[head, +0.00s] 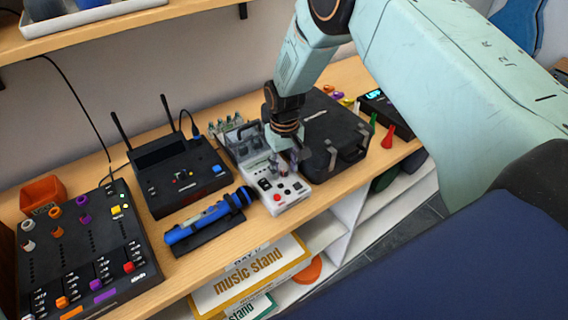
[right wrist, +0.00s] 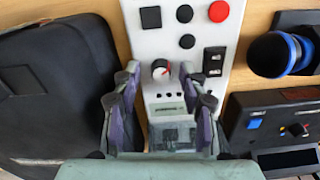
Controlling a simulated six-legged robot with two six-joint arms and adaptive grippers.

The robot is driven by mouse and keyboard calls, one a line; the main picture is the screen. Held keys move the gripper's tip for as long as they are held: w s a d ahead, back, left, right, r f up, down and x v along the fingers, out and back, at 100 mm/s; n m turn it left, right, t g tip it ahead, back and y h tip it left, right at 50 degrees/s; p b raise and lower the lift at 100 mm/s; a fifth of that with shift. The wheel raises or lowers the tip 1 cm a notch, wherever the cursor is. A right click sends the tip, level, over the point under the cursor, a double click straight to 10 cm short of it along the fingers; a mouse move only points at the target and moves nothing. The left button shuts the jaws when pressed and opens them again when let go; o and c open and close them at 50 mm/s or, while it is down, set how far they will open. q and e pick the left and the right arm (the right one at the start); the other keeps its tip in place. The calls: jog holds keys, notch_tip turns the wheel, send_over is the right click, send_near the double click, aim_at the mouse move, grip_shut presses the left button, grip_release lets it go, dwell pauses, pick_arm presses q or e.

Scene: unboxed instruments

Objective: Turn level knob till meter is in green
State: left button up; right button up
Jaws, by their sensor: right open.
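The white instrument panel (head: 296,197) lies on the wooden shelf, and it fills the middle of the right wrist view (right wrist: 150,40). My right gripper (right wrist: 158,74) is open over the panel, one finger on each side of the knob, with gaps visible. In the head view my right gripper (head: 287,158) points down at the panel and partly hides it. My left gripper is not in view.
A black case (head: 335,125) stands close beside the panel. A blue microphone (head: 208,220) lies on the other side, near a black receiver with antennas (head: 180,175). A mixer (head: 85,245) is at the far left. Red and green cones (head: 387,138) stand right of the case.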

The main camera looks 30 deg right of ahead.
jog(key=shift+s+a+r, duration=0.1)
jog(key=shift+s+r, duration=0.05)
jog(key=shift+c, duration=0.3)
jog(key=shift+c, duration=0.7)
jog(key=c, duration=0.4)
grip_shut()
jog(key=shift+m, duration=0.5)
jog(key=m, duration=0.7)
jog(key=shift+m, duration=0.3)
